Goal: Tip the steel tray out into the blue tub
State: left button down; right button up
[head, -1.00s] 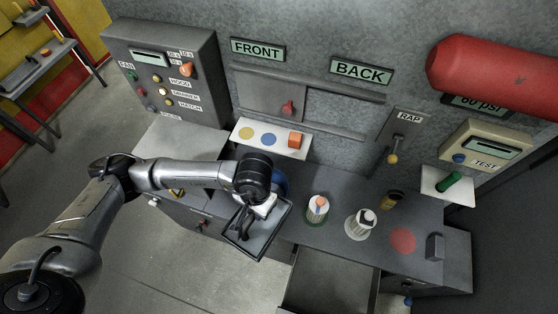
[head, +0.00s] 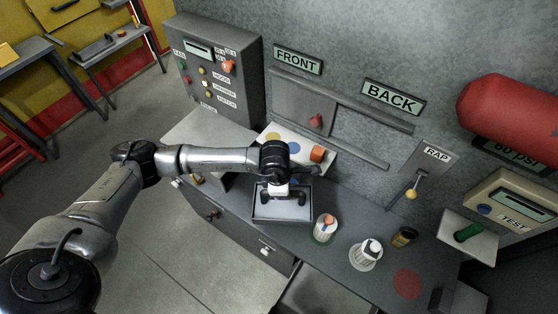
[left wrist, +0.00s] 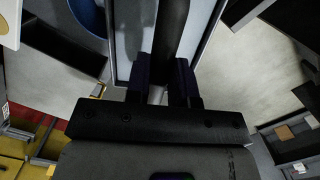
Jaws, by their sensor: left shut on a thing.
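The steel tray (head: 282,219) is a shallow dark-bottomed pan with a pale rim, held near the left part of the counter. My left gripper (head: 285,193) is above it, shut on its dark handle bar; in the left wrist view the fingers (left wrist: 163,82) close around that bar. The tray looks roughly level, and I cannot make out any contents. In the left wrist view a round blue thing, probably the blue tub (left wrist: 87,17), lies beside the tray, cut off by the top edge. My right gripper is out of view.
An open drawer (head: 318,290) juts out in front.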

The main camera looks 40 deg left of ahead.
pick_arm(q)
jog(key=w+a+f+n+y, duration=0.1)
jog(key=w+a+n, duration=0.3)
jog(key=n, duration=0.8)
jog(key=w+a+f+n+y, duration=0.1)
jog(key=w+a+n, duration=0.3)
jog(key=n, duration=0.8)
jog(key=shift+a, duration=0.25)
jog(key=shift+b, duration=0.3)
